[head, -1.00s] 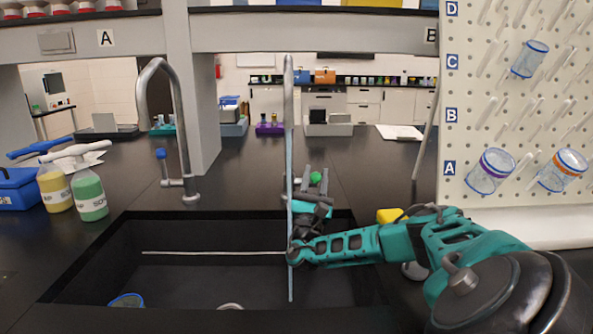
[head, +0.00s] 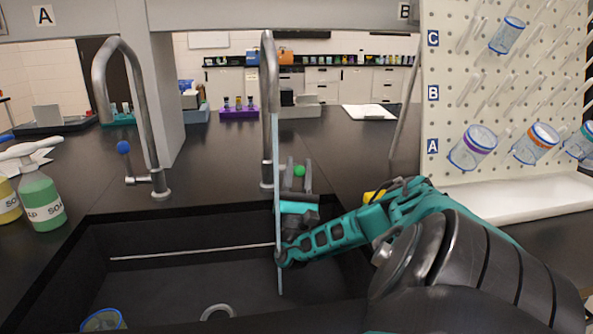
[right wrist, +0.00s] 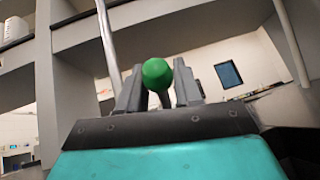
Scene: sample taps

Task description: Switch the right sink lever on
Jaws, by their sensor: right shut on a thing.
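The right sink tap (head: 268,75) is a tall grey spout behind the dark sink (head: 180,222). A pale blue strip like a water stream (head: 277,235) runs down from it into the sink. Its lever has a green ball knob (head: 299,171), also seen in the right wrist view (right wrist: 157,73). My right gripper (head: 297,180) is at the lever beside the tap, its fingers on either side of the knob and shut on the lever. The grip also shows in the right wrist view (right wrist: 158,88). The lever's stem is mostly hidden. My left gripper is not in view.
A left tap (head: 105,90) with a blue knob (head: 123,147) stands to the left. A green soap bottle (head: 40,197) is at the left edge. A pegboard (head: 480,110) with glassware stands at the right. A clear beaker (head: 103,320) lies in the sink.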

